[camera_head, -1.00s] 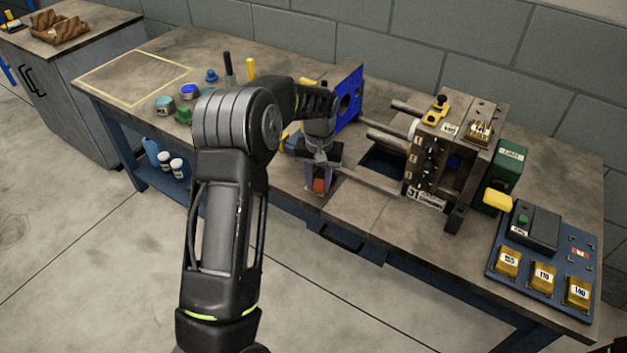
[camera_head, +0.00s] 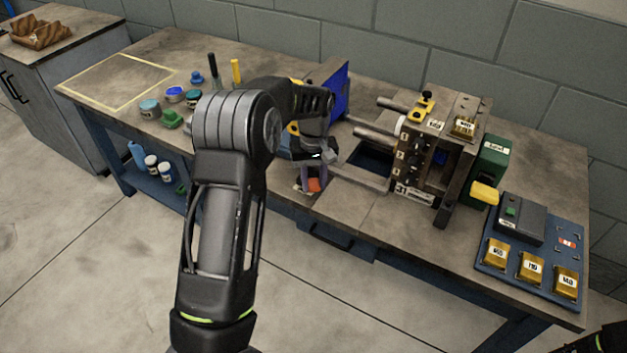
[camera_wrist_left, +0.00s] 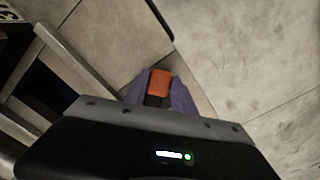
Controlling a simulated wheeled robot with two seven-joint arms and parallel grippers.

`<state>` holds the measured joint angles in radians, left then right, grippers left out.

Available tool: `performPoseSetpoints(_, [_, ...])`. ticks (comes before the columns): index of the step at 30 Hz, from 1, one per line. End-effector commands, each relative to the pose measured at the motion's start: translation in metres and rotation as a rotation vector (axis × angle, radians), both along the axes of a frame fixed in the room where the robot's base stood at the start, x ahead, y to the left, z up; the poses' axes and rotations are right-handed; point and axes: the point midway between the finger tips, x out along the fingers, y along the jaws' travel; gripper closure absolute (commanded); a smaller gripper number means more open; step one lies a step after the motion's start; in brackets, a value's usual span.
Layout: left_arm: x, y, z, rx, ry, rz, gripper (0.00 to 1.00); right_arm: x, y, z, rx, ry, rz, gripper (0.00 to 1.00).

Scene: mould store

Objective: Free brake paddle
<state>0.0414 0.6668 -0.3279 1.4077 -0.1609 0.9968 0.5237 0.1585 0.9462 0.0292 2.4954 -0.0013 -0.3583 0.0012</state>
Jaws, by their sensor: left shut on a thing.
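The brake paddle appears to be the small orange-red piece (camera_head: 314,184) at the front edge of the bench, left of the mould machine. My left gripper (camera_head: 313,178) reaches down to it, with its purple fingers shut on it. In the left wrist view the orange paddle (camera_wrist_left: 159,83) sits between the purple fingers (camera_wrist_left: 158,92), with a dark part below it. Its mount is mostly hidden by the gripper.
The mould machine (camera_head: 413,158) with rods and a blue plate (camera_head: 331,92) stands close right and behind. A yellow-knobbed green box (camera_head: 487,163) and a blue panel with gold blocks (camera_head: 494,253) lie farther right. Jars (camera_head: 150,108) stand left. The bench front is clear.

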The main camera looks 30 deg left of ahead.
Motion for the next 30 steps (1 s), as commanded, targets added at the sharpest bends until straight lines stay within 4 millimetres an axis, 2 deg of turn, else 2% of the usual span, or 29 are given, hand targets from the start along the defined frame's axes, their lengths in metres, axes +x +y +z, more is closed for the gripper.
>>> performPoseSetpoints(1, [0.001,0.0,0.001,-0.001,-0.003,0.003,1.0,0.0,0.0,0.0,0.0,0.0,0.0,0.64])
performPoseSetpoints(2, [0.001,0.0,0.001,-0.001,-0.003,0.003,0.67,0.0,0.0,0.0,0.0,0.0,0.0,0.64])
performPoseSetpoints(9, [0.001,0.0,0.0,-0.001,-0.002,0.001,0.47,0.0,0.0,0.0,0.0,0.0,0.0,0.64])
performPoseSetpoints(20, [0.001,0.0,0.006,0.0,-0.003,0.0,0.47,0.0,0.0,0.0,0.0,0.0,0.0,0.64])
performPoseSetpoints(30, [0.001,0.0,0.056,-0.001,-0.005,0.001,0.47,0.0,0.0,-0.003,0.0,0.0,0.0,0.64])
